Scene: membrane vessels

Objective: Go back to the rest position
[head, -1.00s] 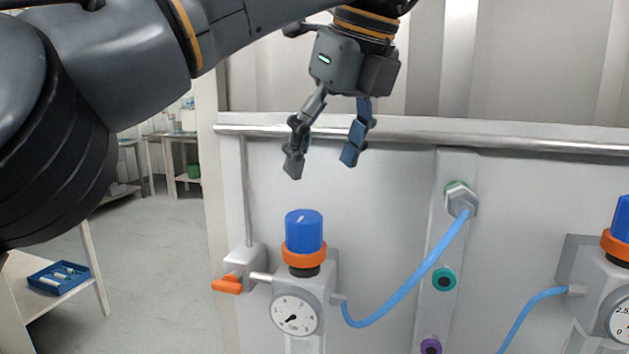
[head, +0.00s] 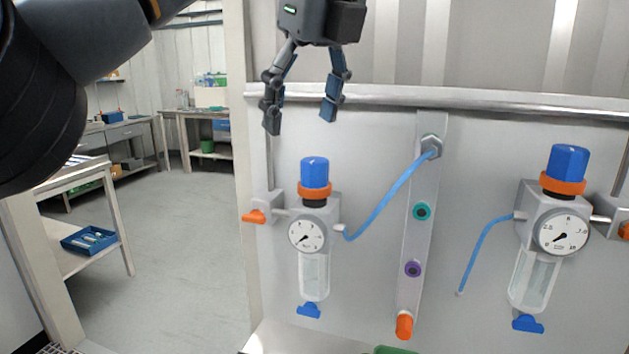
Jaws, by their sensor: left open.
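My left gripper (head: 300,120) is open and empty. It hangs with its fingers pointing down, in front of the panel and above the left regulator. The left regulator has a blue knob (head: 314,172) with an orange ring and a round gauge (head: 307,235). The fingertips are apart from the knob. My left arm comes in from the upper left and hides part of the room. My right gripper is not in view.
A right regulator with gauge (head: 562,232) is on the same panel. A blue hose (head: 388,202) runs from the left regulator to a fitting on a vertical strip with teal (head: 421,211) and purple ports. A metal rail (head: 430,97) crosses the panel. Open floor (head: 185,260) lies left.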

